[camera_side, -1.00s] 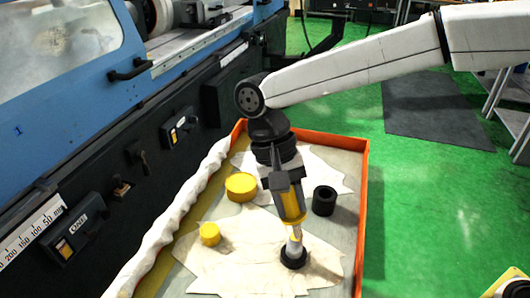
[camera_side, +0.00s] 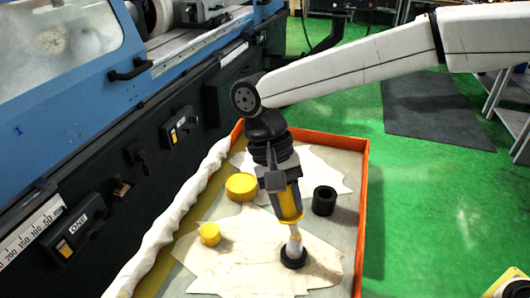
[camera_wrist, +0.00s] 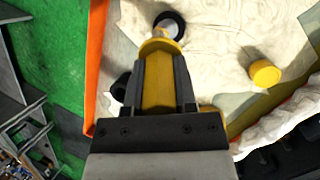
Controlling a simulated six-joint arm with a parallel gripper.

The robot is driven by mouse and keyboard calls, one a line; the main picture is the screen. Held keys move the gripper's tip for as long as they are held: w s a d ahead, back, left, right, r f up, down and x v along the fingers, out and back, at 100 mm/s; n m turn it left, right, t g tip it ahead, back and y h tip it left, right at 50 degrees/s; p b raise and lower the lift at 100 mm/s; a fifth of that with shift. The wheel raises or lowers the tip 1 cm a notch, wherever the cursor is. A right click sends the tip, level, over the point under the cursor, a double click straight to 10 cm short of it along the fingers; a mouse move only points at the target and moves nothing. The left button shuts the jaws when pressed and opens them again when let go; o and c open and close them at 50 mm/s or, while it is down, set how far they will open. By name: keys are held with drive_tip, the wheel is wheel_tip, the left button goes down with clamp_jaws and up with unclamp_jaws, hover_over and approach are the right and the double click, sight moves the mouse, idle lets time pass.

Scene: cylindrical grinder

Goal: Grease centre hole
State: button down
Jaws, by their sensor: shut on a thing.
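My gripper (camera_side: 279,182) is shut on a yellow tool (camera_side: 288,203) with a pale, narrow lower end. The tool leans slightly, with its pale tip down at a black ring (camera_side: 293,262) lying on the pale cloth. I cannot tell whether the tip touches the ring or enters its opening. In the wrist view the yellow tool (camera_wrist: 158,84) lies between the dark fingers (camera_wrist: 160,68). It points to the black ring (camera_wrist: 172,19), and the tool's end hides part of that ring. No centre hole of a workpiece can be made out.
A tray with an orange rim (camera_side: 362,215) holds cloths (camera_side: 215,268), a large yellow cylinder (camera_side: 241,187), a small yellow cylinder (camera_side: 210,234) and a black hollow cylinder (camera_side: 324,200). A rolled white cloth (camera_side: 175,222) lies along its left side, beside the blue and black grinder (camera_side: 75,95).

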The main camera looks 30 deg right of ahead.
drive_tip(key=shift+d, duration=0.1)
idle(0.3)
drive_tip(key=shift+r, duration=3)
